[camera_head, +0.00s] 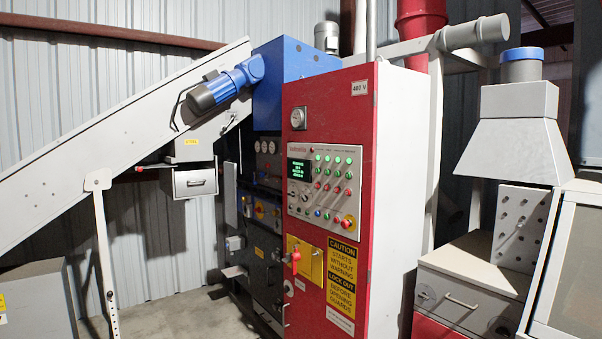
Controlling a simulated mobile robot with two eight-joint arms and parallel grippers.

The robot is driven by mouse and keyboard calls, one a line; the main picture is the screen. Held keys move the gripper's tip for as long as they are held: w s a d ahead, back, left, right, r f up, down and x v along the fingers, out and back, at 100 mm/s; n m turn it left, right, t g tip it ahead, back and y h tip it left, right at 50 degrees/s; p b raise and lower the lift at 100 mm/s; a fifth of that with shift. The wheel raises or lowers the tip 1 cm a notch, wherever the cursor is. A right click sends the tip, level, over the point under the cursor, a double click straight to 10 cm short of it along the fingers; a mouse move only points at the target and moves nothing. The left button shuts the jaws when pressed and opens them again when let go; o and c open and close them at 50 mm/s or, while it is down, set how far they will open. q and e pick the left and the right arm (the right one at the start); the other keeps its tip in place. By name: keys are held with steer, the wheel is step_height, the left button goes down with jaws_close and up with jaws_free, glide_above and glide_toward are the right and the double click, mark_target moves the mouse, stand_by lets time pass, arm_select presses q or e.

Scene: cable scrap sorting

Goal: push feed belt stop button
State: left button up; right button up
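A tall red control cabinet (378,215) stands in the middle of the view. Its front carries a grey control panel (324,190) with a small green-lit screen (299,170) and rows of small green, red and blue buttons. A larger red mushroom button on a yellow base (348,222) sits at the panel's lower right. The button labels are too small to read, so I cannot tell which one is the feed belt stop button. Neither of my grippers shows in the view.
An inclined grey conveyor (110,150) with a blue motor (225,84) rises from the left to a blue machine (290,62). A yellow lockout plate with a red handle (304,261) and a caution sign (342,262) sit below the panel. A grey hopper machine (515,150) stands right.

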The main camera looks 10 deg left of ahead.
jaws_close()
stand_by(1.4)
